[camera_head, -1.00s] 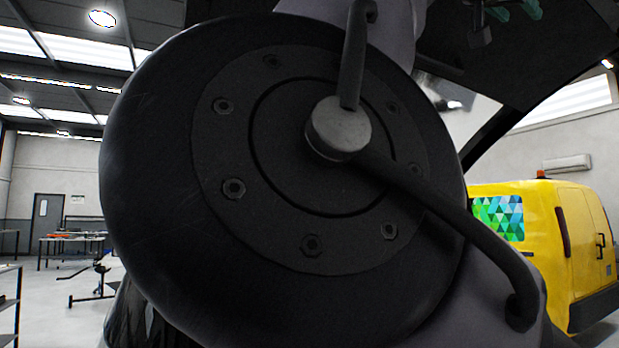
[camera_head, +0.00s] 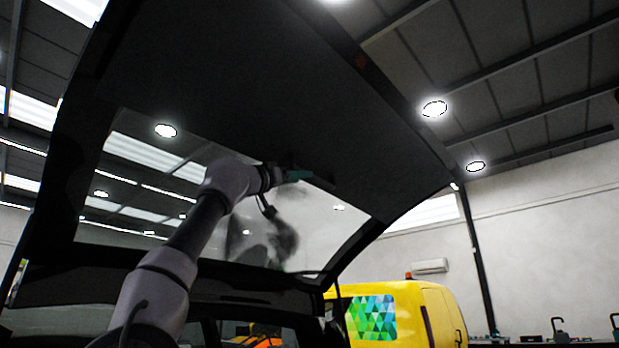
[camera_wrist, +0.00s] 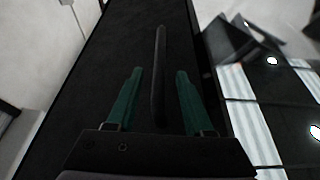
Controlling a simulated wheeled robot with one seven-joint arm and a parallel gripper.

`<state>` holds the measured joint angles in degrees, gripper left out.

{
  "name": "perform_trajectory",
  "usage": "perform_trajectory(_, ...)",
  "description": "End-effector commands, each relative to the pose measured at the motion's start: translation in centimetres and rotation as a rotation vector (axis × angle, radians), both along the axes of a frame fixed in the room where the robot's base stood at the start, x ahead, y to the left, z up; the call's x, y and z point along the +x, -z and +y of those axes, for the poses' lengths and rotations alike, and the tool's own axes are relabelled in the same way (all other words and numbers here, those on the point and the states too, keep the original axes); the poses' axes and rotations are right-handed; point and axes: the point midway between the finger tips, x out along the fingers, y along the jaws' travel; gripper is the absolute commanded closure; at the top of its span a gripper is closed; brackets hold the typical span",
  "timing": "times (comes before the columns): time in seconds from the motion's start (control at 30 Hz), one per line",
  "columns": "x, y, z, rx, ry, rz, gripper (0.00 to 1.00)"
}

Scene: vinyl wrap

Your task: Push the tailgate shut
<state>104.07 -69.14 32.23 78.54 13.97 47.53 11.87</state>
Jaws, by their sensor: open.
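The tailgate (camera_head: 270,90) is raised above the rear opening of a dark vehicle, its dark inner side facing me and its window in the lower half. In the wrist view its dark inner panel (camera_wrist: 95,75) fills the middle. A dark bar-like part (camera_wrist: 159,75), perhaps a pull handle, runs between my fingers. My gripper (camera_wrist: 156,85) is open, with two green fingers, one on each side of that bar. In the head view my gripper (camera_head: 300,176) is up near the panel just above the window. Whether the fingers touch the panel or bar I cannot tell.
A yellow van (camera_head: 410,310) with a green-blue patterned window stands behind to the right. A bench with tools (camera_head: 560,338) is at the far right. The vehicle's rear opening (camera_head: 250,325) lies below the tailgate.

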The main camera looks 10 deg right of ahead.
Motion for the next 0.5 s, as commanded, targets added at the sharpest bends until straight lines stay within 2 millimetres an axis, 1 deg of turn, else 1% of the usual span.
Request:
perform_trajectory(0.03,0.5,-0.4,-0.9,0.002,0.003,0.000,0.48)
perform_trajectory(0.2,1.9,-1.5,-2.8,0.001,0.001,-0.001,0.48)
perform_trajectory(0.3,2.4,-1.8,-3.5,0.000,0.000,-0.001,0.48)
perform_trajectory(0.5,2.8,-2.0,-3.9,-0.002,-0.001,-0.001,0.48)
